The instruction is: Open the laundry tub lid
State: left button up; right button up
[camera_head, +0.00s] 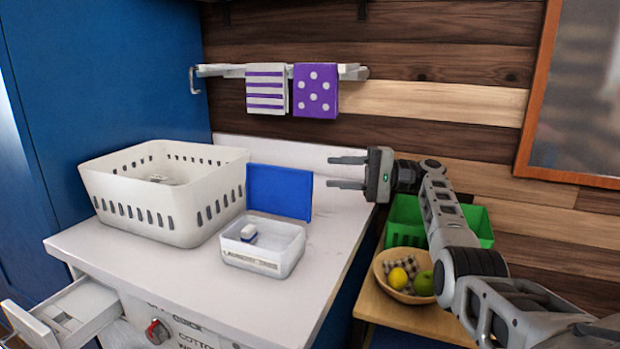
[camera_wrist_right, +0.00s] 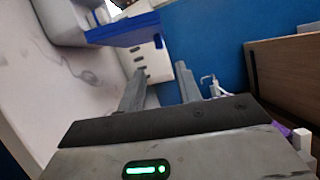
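The laundry tub (camera_head: 262,262) is a small, pale, see-through box on the white machine top. Its blue lid (camera_head: 279,192) stands upright along the tub's back edge, so the tub is open. A small white and blue item (camera_head: 248,233) lies inside. My right gripper (camera_head: 331,172) is open and empty, to the right of the lid and apart from it. In the right wrist view, its two fingers (camera_wrist_right: 161,72) are spread, with the blue lid (camera_wrist_right: 124,31) beyond them. My left gripper is not in view.
A white slotted basket (camera_head: 165,205) stands left of the tub. The machine's detergent drawer (camera_head: 80,305) is pulled out. A rail above holds two towels (camera_head: 315,90). A green crate (camera_head: 478,222) and fruit bowl (camera_head: 392,280) are at right. The top's front is clear.

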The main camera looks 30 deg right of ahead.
jog(key=shift+b+v, duration=0.4)
jog(key=shift+v, duration=1.85)
